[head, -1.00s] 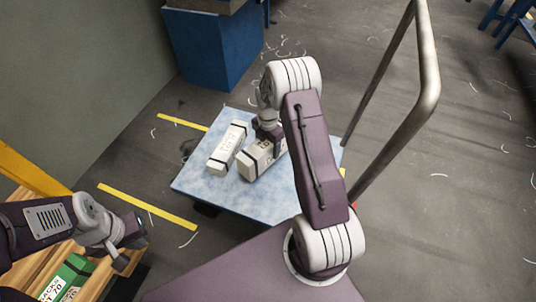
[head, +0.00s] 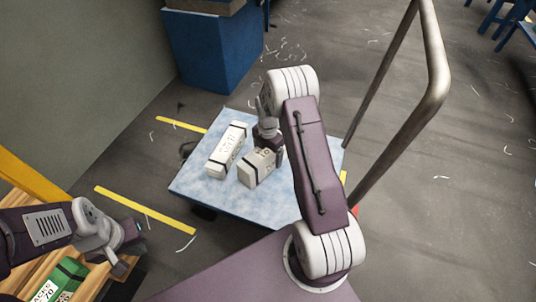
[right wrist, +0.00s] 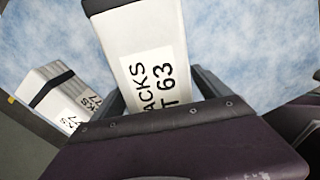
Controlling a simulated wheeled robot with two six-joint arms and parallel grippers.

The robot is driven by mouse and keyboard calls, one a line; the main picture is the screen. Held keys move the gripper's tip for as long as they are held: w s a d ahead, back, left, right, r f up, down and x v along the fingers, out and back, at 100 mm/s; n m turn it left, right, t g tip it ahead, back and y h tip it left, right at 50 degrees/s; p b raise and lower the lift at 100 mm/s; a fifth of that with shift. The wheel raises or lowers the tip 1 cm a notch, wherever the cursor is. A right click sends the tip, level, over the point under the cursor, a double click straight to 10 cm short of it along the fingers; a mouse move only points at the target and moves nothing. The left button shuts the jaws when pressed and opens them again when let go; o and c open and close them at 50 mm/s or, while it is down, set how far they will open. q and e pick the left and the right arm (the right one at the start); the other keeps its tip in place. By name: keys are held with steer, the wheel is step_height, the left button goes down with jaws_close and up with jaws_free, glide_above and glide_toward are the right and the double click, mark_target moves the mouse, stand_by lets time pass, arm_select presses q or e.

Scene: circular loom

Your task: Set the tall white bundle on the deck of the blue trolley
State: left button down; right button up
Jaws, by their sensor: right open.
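Two white bundles with black straps lie on the pale blue deck of the trolley (head: 205,192). The nearer one (head: 250,172), marked 63 in the right wrist view (right wrist: 150,55), has my right gripper (head: 268,146) at its far right end. In the right wrist view the open jaws (right wrist: 165,92) stand on either side of this bundle. The other bundle (head: 226,150), marked 77 in the right wrist view (right wrist: 60,100), lies to its left with a gap between. My right arm hides part of the deck. My left gripper (head: 132,247) is away at the lower left; its jaw gap is unclear.
A green bundle (head: 65,278) lies on a wooden pallet (head: 95,283) at the lower left. The trolley's metal handle (head: 405,120) rises on the right. A blue cabinet (head: 215,50) stands behind. Yellow lines (head: 145,210) and white scraps mark the floor. The left deck edge is bare.

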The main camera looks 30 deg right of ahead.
step_height(320, 180, up, 12)
steer(key=p, duration=0.7)
steer(key=shift+r, duration=0.1)
steer(key=s+a+r+m, duration=0.4)
steer(key=s+a+m, duration=0.1)
steer(key=s+m, duration=0.4)
steer(key=s+a+r+m+t, duration=0.1)
steer(key=s+a+r+m, duration=0.2)
steer(key=s+a+m, duration=0.3)
steer(key=s+m, duration=0.3)
steer(key=m, duration=0.4)
steer(key=shift+a+r, duration=0.15)
steer(key=shift+r, duration=0.25)
steer(key=shift+s, duration=0.15)
